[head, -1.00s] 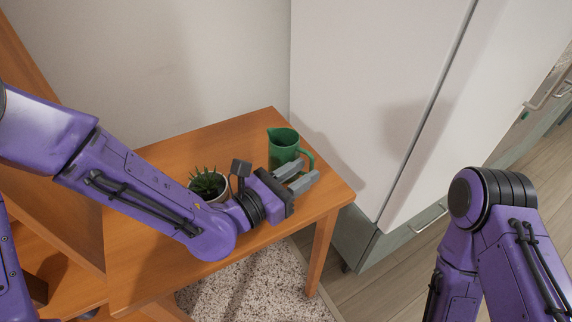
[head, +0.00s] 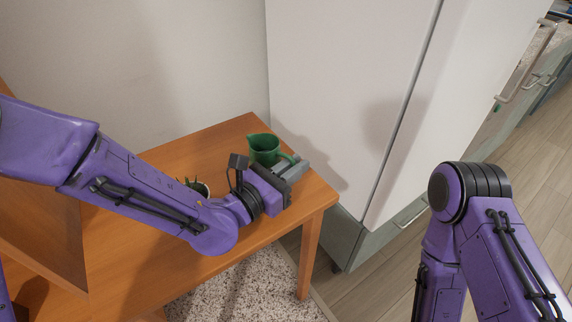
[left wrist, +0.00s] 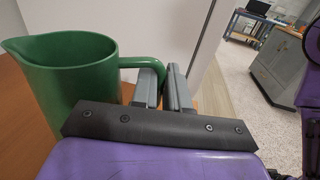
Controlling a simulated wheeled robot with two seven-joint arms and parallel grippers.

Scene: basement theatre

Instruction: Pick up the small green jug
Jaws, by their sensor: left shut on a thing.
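The small green jug (head: 264,150) stands upright on the wooden table (head: 140,256), near its far right corner. In the left wrist view the jug (left wrist: 70,78) fills the left side, its spout to the left and its handle to the right. My left gripper (head: 291,166) is at the jug's handle side. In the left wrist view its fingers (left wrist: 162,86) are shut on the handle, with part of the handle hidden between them. My right gripper is out of view; only my right arm shows.
A potted succulent (head: 198,187) stands on the table beside my left arm, partly hidden by it. A tall white cabinet (head: 345,90) rises close behind and to the right of the jug. A speckled rug (head: 245,287) lies on the floor in front of the table.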

